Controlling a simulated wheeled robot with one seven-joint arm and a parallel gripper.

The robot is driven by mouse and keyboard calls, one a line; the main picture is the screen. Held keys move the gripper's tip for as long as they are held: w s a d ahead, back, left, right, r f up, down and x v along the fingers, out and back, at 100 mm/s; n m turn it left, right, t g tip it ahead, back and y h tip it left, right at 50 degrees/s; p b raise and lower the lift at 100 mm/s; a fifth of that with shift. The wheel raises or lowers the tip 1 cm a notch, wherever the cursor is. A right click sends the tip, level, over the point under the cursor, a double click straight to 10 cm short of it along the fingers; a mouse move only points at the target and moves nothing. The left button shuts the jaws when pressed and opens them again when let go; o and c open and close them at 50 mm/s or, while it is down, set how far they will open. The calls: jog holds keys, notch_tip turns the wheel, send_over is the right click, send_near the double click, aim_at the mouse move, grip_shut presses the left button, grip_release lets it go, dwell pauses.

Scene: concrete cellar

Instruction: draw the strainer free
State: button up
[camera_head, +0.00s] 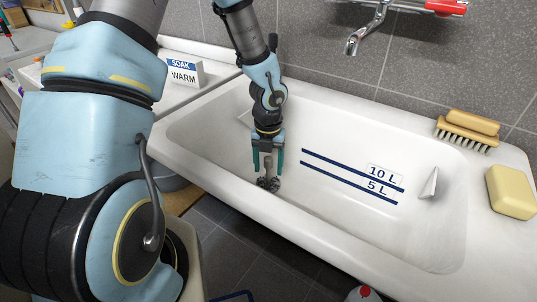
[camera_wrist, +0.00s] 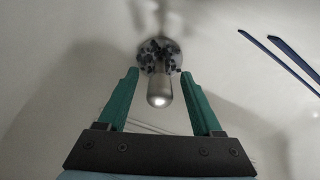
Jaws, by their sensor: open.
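The strainer (camera_head: 267,184) sits low in the white basin, below my gripper and close to the basin's front rim. In the wrist view it is a round grey piece (camera_wrist: 148,56) with dark specks or holes and a rounded silvery stem toward the camera. My gripper (camera_head: 267,170) points down into the basin and is open. In the wrist view its two green fingers (camera_wrist: 159,77) stand on either side of the stem, with a gap on each side. The drain under the strainer is hidden.
The basin (camera_head: 335,218) has blue 10 L and 5 L lines on its wall. A tap (camera_head: 366,28) hangs above. A brush (camera_head: 468,130) and yellow soap (camera_head: 511,192) lie on the right rim. A SOAK WARM sign (camera_head: 184,73) stands at left. The basin's right half looks clear.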

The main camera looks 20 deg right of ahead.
jog(key=shift+f, duration=1.05)
grip_shut()
dwell(0.4)
